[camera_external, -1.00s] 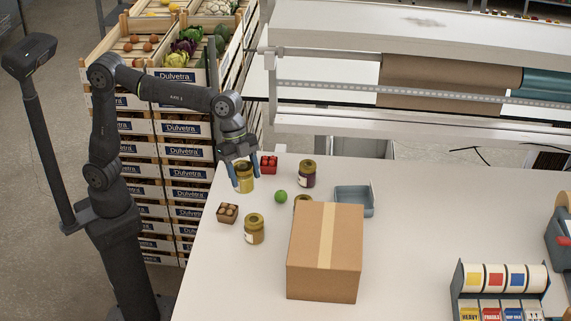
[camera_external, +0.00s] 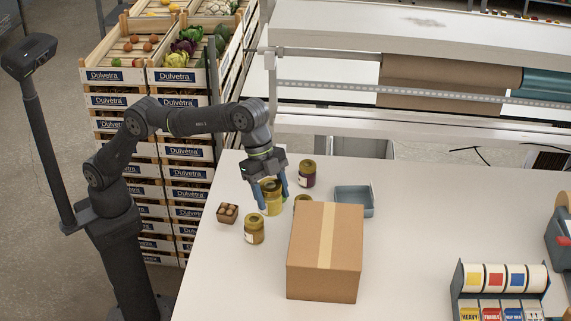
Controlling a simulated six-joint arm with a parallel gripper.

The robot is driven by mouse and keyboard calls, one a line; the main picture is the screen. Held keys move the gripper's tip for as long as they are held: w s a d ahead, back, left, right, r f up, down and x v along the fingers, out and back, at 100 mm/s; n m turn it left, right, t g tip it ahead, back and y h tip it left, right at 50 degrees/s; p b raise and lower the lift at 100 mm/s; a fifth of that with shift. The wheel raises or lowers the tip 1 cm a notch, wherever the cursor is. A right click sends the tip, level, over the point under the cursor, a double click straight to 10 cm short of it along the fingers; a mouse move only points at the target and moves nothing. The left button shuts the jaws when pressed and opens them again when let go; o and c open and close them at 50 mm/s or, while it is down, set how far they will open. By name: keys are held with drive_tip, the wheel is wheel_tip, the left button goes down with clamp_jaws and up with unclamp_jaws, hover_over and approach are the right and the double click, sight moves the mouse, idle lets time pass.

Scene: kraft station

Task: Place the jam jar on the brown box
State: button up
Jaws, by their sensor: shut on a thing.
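My gripper (camera_external: 273,196) is shut on a yellow jar (camera_external: 272,203) with a gold lid, one blue finger on each side. It holds the jar upright, left of the brown box (camera_external: 325,250). I cannot tell its height above the table. The closed brown box has a tan tape strip along its top, and its top is empty. A dark red jar (camera_external: 307,175) stands behind the box. Another yellow-brown jar (camera_external: 254,230) stands in front of the held one. A further jar (camera_external: 302,198) is mostly hidden behind the box. I cannot read which label says jam.
A small brown carton (camera_external: 228,214) sits at the table's left. A grey-blue tray (camera_external: 354,201) is behind the box. A label dispenser (camera_external: 500,290) is at the right front. The white table (camera_external: 430,220) is clear between the box and the dispenser.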

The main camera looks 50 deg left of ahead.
drive_tip(key=shift+w+d+f, duration=0.2)
drive_tip(key=shift+w+f, duration=1.6)
drive_tip(key=shift+w, duration=0.1)
drive_tip(key=shift+w+d+f, duration=0.2)
drive_tip(key=shift+w+f, duration=1.65)
drive_tip(key=shift+w, duration=0.05)
drive_tip(key=shift+w+d+f, duration=0.2)
drive_tip(key=shift+w+f, duration=1.6)
drive_tip(key=shift+w, duration=0.1)
drive_tip(key=o, duration=1.2)
drive_tip(key=shift+f, duration=0.15)
drive_tip(key=shift+o, duration=0.2)
drive_tip(key=v, duration=1.2)
